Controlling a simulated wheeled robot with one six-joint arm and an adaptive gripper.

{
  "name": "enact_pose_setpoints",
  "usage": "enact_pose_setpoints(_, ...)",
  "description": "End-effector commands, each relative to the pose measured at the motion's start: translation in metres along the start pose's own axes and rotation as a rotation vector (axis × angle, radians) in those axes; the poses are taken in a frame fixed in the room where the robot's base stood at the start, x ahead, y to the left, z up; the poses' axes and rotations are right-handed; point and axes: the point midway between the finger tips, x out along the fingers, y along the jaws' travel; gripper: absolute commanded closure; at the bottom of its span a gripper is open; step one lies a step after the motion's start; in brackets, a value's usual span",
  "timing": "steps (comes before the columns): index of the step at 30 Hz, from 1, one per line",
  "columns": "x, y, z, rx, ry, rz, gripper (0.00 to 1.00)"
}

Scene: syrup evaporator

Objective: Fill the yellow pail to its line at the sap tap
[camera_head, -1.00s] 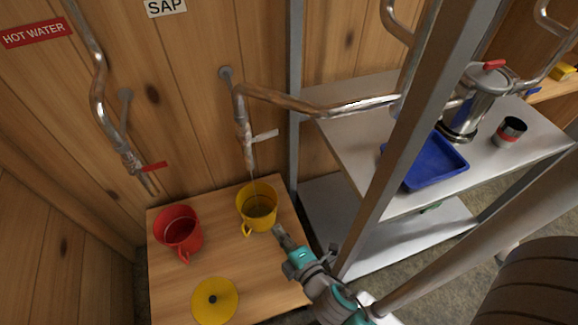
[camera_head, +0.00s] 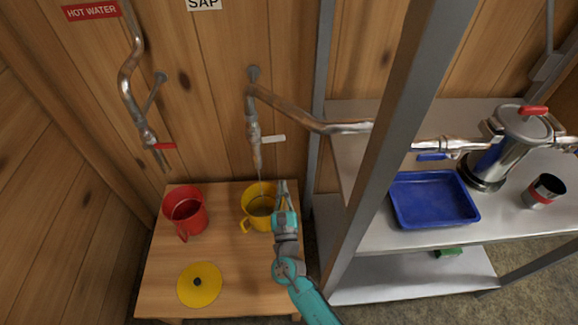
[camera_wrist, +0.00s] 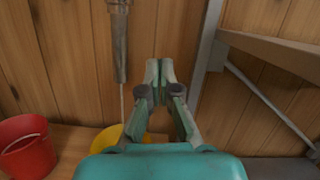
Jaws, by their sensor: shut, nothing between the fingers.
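The yellow pail (camera_head: 256,205) stands upright on the wooden table under the sap tap (camera_head: 254,130). A thin stream runs from the tap into the pail, and liquid shows inside; I cannot make out the line. The tap's white lever (camera_head: 273,139) points right. My gripper (camera_head: 282,186) is shut and empty, at the pail's right side and below the lever. In the wrist view my gripper (camera_wrist: 159,66) points up at the wall, right of the tap (camera_wrist: 119,45) and its stream. The pail (camera_wrist: 112,137) is partly hidden behind my gripper's body there.
A red pail (camera_head: 186,213) stands left on the table (camera_head: 237,255), under the hot water tap (camera_head: 147,135) with its red lever. A yellow lid (camera_head: 200,285) lies in front. A metal shelf post (camera_head: 385,140) rises close on the right; the shelf holds a blue tray (camera_head: 434,199).

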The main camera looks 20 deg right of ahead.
Motion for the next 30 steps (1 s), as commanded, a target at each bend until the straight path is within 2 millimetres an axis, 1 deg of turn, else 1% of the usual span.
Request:
enact_pose_setpoints(5, 0.025, -0.001, 0.001, 0.002, -0.001, -0.003, 1.0)
enact_pose_setpoints(17, 0.1, -0.002, 0.001, 0.003, 0.0, -0.003, 1.0)
enact_pose_setpoints(21, 0.1, -0.001, 0.021, 0.006, 0.0, 0.0, 1.0)
enact_pose_setpoints(24, 0.102, -0.001, 0.029, 0.005, 0.0, -0.001, 1.0)
enact_pose_setpoints(30, 0.104, -0.001, 0.038, 0.005, 0.001, 0.0, 1.0)
